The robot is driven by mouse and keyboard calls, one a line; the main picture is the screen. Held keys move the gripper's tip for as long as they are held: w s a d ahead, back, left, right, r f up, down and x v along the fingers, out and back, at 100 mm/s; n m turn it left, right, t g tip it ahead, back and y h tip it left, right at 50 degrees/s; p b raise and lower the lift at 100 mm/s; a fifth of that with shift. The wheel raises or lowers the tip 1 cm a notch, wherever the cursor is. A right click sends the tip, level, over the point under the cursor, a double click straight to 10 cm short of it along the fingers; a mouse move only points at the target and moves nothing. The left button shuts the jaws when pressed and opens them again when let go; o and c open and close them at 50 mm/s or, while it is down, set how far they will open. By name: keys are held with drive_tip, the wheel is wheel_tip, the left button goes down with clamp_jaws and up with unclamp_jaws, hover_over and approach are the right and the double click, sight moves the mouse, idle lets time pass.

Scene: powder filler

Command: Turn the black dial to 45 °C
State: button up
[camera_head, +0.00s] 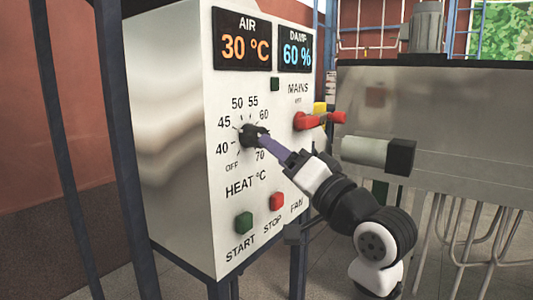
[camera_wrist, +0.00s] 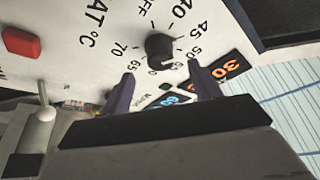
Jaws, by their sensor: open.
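The black dial (camera_head: 254,135) sits on the white panel, ringed by heat marks from OFF to 70. It also shows in the wrist view (camera_wrist: 160,46), between the tips of my gripper (camera_wrist: 161,70). A small pale mark on its rim seems to face near 55, but is hard to read. In the head view my gripper (camera_head: 266,142) reaches the dial from the lower right, and one purple finger partly hides the scale. The fingers are apart, one on either side of the dial in the wrist picture; I cannot tell whether they touch it.
Displays above read AIR 30 °C (camera_head: 245,40) and DAMP 60 % (camera_head: 296,48). A red MAINS handle (camera_head: 318,120) sticks out right of the dial. The green START (camera_head: 243,223) and red STOP (camera_head: 277,201) buttons are below. A metal tank (camera_head: 440,120) stands at right.

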drive_tip(key=b+v, duration=0.2)
drive_tip(key=v, duration=0.6)
drive_tip(key=shift+d+f, duration=0.1)
